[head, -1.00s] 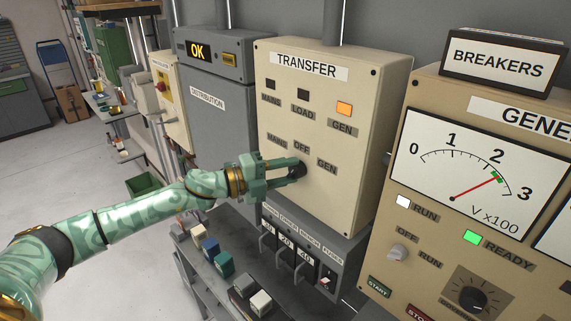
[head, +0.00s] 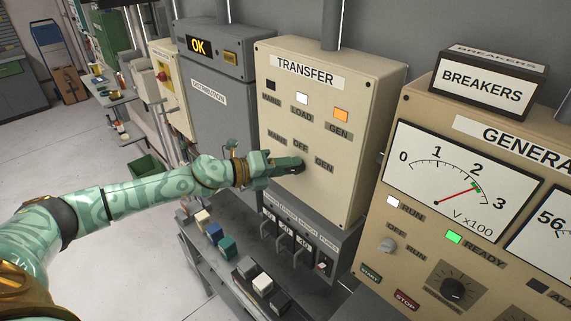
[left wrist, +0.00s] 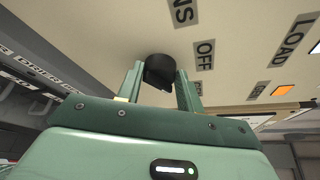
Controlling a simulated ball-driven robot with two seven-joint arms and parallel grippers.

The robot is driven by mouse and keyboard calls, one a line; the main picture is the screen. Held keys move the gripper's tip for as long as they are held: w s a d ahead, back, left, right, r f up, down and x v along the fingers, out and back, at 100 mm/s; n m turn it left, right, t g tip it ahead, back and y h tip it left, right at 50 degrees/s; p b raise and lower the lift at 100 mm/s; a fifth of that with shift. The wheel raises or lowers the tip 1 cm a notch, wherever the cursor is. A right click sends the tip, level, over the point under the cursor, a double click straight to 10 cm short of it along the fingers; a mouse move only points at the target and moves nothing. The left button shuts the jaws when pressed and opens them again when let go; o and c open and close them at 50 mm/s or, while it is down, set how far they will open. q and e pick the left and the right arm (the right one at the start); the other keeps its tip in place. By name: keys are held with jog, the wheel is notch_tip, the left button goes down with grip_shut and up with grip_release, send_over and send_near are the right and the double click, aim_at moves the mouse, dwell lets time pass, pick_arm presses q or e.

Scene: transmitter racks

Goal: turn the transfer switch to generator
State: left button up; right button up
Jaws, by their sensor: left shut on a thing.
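The cream transfer box (head: 345,155) hangs on the wall, with MAINS, OFF and GEN labels around its switch knob. My left gripper (head: 295,165) is shut on the black transfer switch knob (left wrist: 160,70). In the left wrist view the two green fingers stand on either side of the knob. The knob is mostly hidden in the head view, and I cannot read which label it points to. The GEN lamp (head: 341,115) glows orange and the LOAD lamp (head: 302,98) is lit white. The MAINS lamp (head: 271,85) is dark. My right gripper is not in view.
The generator panel (head: 420,170) stands close on the right, with its RUN and READY lamps lit. The grey distribution cabinet (head: 210,120) is on the left. Below are a fuse unit (head: 300,240) and a shelf with several coloured blocks (head: 228,247).

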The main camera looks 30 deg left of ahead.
pick_arm(q)
jog(key=shift+f, duration=0.1)
jog(key=o, duration=1)
jog(key=shift+b+v, duration=1.7)
jog(key=shift+v, duration=6.4)
jog(key=shift+d, duration=0.1)
